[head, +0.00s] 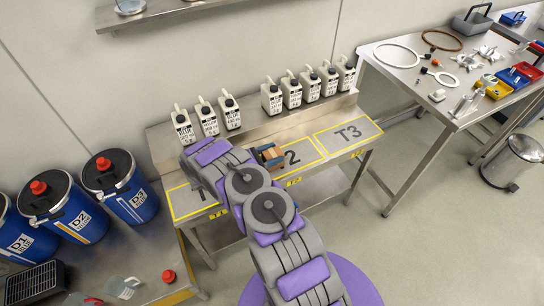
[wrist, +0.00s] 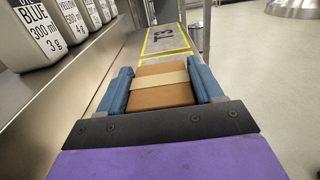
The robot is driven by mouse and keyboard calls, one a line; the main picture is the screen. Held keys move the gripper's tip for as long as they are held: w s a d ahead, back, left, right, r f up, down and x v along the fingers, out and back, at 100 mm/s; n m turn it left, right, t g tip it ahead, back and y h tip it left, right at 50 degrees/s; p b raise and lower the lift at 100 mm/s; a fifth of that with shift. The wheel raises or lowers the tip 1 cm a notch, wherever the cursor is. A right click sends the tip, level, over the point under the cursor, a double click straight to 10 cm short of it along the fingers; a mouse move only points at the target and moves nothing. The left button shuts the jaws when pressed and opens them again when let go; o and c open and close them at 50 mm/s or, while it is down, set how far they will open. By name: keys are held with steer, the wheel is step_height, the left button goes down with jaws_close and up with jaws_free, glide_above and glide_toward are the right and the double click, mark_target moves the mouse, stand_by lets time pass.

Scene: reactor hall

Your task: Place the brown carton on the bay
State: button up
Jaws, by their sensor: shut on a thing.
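The brown carton (wrist: 162,88), with a pale band across it, sits between the two blue fingers of my gripper (wrist: 163,72), which is shut on it. In the head view the carton (head: 271,154) shows small at the left part of the bay marked 2 (head: 300,163). I cannot tell whether it touches the bench or hangs just above it. A left bay (head: 190,203) is partly hidden by my arm.
Several white bottles (head: 270,97) stand on the raised ledge behind the bays, and some (wrist: 32,35) are close on the left in the wrist view. Blue drums (head: 120,187) stand left. A table with parts (head: 455,95) and a bin (head: 515,160) are right.

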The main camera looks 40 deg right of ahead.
steer(key=o, duration=1.1)
steer(key=shift+a+f, duration=0.15)
steer(key=p+v, duration=0.2)
steer(key=v, duration=0.9)
steer(key=shift+w+a, duration=0.15)
steer(key=shift+a, duration=0.15)
steer(key=shift+a+p, duration=0.1)
steer(key=shift+p, duration=0.2)
steer(key=s+r+m+g+y, duration=0.2)
steer(key=s+r+m+y, duration=0.3)
steer(key=r, duration=0.8)
steer(key=s+r+m+g+y, duration=0.2)
steer(key=s+r+m, duration=0.3)
steer(key=r, duration=0.8)
steer(key=s+a+r+m+t+y, duration=0.1)
steer(key=s+a+r+t+y, duration=0.1)
steer(key=s+a, duration=0.4)
steer(key=s+a+r+m+t+y, duration=0.2)
steer(key=s+a+y, duration=0.3)
steer(key=s, duration=0.6)
steer(key=s+a+r+m+t+y, duration=0.2)
steer(key=s+a+r+y, duration=0.1)
steer(key=s+a, duration=0.5)
steer(key=shift+s+a+r+y, duration=0.15)
steer(key=shift+s+r+y, duration=0.2)
steer(key=shift+s, duration=0.25)
